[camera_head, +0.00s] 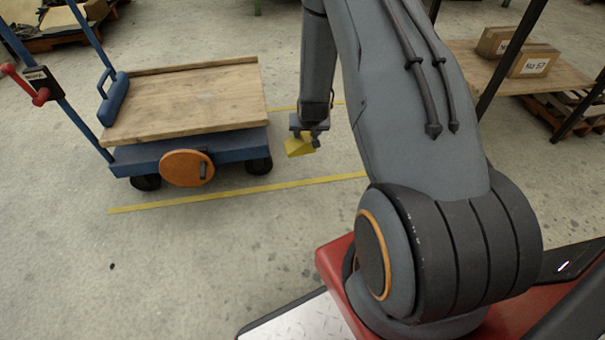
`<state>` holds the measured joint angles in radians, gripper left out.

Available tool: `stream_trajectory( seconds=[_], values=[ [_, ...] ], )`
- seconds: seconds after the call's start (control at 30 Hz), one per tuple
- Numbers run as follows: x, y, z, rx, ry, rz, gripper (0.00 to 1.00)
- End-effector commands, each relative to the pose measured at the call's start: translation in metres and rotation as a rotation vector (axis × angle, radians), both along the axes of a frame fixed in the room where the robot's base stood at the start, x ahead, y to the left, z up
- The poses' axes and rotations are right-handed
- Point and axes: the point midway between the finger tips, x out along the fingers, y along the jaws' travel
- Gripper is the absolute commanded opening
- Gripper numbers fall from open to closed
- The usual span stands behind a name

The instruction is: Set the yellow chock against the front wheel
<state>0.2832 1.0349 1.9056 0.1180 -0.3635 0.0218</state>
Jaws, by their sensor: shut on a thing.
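The yellow chock (299,147) is in the jaws of my gripper (311,137), to the right of the blue cart. The gripper points down and is shut on the chock. I cannot tell whether the chock touches the floor. The cart (190,112) has a wooden deck and dark wheels. The wheel at its near right corner (259,166) is a short way left of the chock, with a gap between them in the picture. Another wheel (146,183) shows at the near left. Which wheel is the front one is not marked.
Yellow floor lines (240,192) run along the cart's near side and behind it. An orange disc (187,168) sits on the cart's near side. A rack shelf with cardboard boxes (533,62) stands at the right. The floor in front of the cart is clear.

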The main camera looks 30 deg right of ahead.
Motion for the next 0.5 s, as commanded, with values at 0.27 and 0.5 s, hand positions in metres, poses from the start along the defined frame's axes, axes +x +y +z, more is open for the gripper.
stream_trajectory(
  seconds=[0.27,0.5],
  values=[
    [0.035,-0.030,-0.052,0.012,-0.008,-0.052,0.00],
    [0.052,-0.046,-0.074,0.019,-0.010,-0.081,0.00]
  ],
)
